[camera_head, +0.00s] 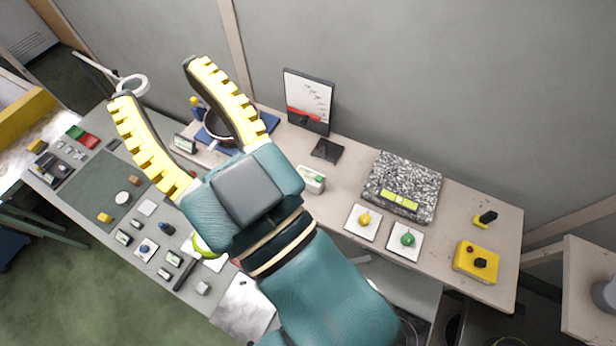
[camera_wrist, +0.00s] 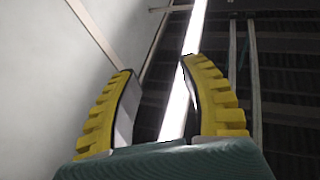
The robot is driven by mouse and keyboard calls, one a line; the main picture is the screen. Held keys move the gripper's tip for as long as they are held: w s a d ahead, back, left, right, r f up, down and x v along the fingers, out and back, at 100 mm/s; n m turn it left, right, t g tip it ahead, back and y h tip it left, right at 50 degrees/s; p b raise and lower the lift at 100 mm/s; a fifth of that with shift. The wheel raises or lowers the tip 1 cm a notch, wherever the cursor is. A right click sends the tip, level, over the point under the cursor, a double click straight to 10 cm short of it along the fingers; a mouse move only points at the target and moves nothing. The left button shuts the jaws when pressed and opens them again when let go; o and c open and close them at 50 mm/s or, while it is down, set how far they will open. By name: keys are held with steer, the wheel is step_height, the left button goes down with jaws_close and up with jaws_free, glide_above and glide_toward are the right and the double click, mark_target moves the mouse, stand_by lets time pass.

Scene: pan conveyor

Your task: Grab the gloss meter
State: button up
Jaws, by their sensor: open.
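My gripper (camera_head: 156,80) is open and empty, held high above the bench with its yellow ribbed fingers spread towards the upper left. In the wrist view my gripper (camera_wrist: 157,66) has only wall, dark ceiling and a bright light strip between its fingers. I cannot tell for certain which thing is the gloss meter. A small white box with a green mark (camera_head: 312,180) stands on the bench just right of my wrist. A small device with a display (camera_head: 184,144) stands beyond the fingers. Other small devices, among them one dark-faced unit (camera_head: 124,237), lie at the lower left.
A speckled stone slab (camera_head: 412,168) with a green level (camera_head: 399,200) lies right of centre. White tiles bear a yellow knob (camera_head: 364,218) and a green knob (camera_head: 407,239). A yellow control box (camera_head: 476,262) is at the right. A framed chart (camera_head: 308,101) stands against the wall.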

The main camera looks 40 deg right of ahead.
steer(key=o, duration=1)
steer(key=shift+o, duration=0.2)
